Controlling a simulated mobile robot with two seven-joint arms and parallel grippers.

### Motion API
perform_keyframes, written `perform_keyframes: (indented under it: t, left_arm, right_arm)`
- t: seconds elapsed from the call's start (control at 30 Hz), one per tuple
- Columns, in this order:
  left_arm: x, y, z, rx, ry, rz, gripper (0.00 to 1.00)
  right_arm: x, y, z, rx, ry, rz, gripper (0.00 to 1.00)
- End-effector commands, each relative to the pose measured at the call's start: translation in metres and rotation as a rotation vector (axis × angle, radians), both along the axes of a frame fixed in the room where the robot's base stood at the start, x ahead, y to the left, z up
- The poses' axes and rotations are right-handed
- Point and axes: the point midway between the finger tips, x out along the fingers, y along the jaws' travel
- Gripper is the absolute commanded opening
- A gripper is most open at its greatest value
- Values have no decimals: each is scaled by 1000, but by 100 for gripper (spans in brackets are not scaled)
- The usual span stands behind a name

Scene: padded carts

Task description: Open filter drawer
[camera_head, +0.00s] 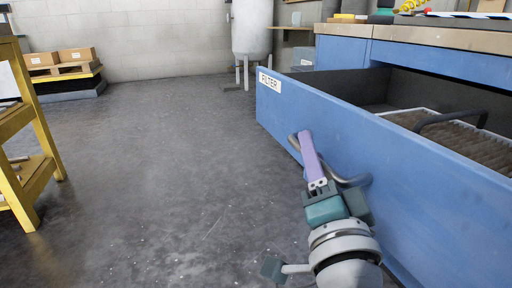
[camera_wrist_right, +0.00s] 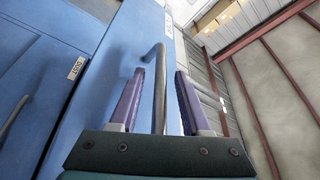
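The blue filter drawer (camera_head: 390,165) stands pulled out from the bench, with its open inside showing. A white FILTER label (camera_head: 270,84) is at the left end of its front. My right gripper (camera_head: 304,135) is at the grey bar handle (camera_head: 354,181) on the drawer front. In the right wrist view the handle (camera_wrist_right: 157,60) runs between the two purple fingers (camera_wrist_right: 159,73), with gaps on both sides, so the gripper is open around it. In the head view the gripper hides part of the handle. My left gripper is not in view.
Inside the drawer is a pleated filter (camera_head: 470,142) with a white frame and a dark handle. The bench top (camera_head: 440,36) is behind. A yellow rack (camera_head: 25,150) stands at the left and a pallet with boxes (camera_head: 62,68) at the back. The floor (camera_head: 160,170) between is clear.

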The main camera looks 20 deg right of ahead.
Motion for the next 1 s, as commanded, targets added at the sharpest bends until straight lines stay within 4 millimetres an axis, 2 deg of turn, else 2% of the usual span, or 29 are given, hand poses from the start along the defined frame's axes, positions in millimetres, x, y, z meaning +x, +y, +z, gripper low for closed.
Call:
perform_keyframes:
  t: [0.27,0.37,0.7,0.83,1.0]
  left_arm:
    - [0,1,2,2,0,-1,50]
    - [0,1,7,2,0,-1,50]
    - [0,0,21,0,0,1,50]
    - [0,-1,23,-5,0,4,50]
    - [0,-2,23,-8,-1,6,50]
  right_arm:
    - [-4,1,-1,0,4,1,47]
    - [-17,4,-3,0,6,1,47]
    - [-79,20,-17,0,4,1,47]
    - [-91,23,-20,1,2,0,47]
    - [-95,24,-21,0,1,1,47]
